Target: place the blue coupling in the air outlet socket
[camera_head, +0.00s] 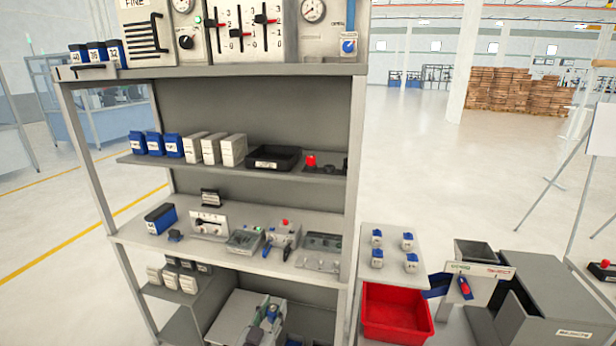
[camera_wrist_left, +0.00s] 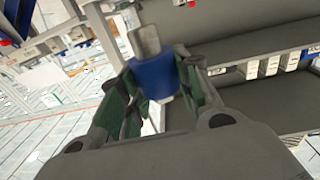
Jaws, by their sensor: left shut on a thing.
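My left gripper (camera_head: 268,312) shows low in the head view, in front of the lower shelf, with green-padded fingers. The left wrist view shows the same gripper (camera_wrist_left: 155,95) shut around the blue coupling (camera_wrist_left: 155,75), whose pale grey end points away from the palm. In the head view, the blue coupling (camera_head: 273,312) is small and partly hidden by the fingers. I cannot identify the air outlet socket with certainty; a pale plate with a blue round fitting (camera_head: 348,46) stands at the right of the upper panel, its label too small to read. My right gripper is not in view.
The grey rack (camera_head: 250,70) carries gauges and slider panels on top, blue and white boxes and a black tray (camera_head: 273,157) below. A red bin (camera_head: 397,312), small blue-and-white pieces and a grey machine (camera_head: 550,300) stand at the right. Open floor lies behind.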

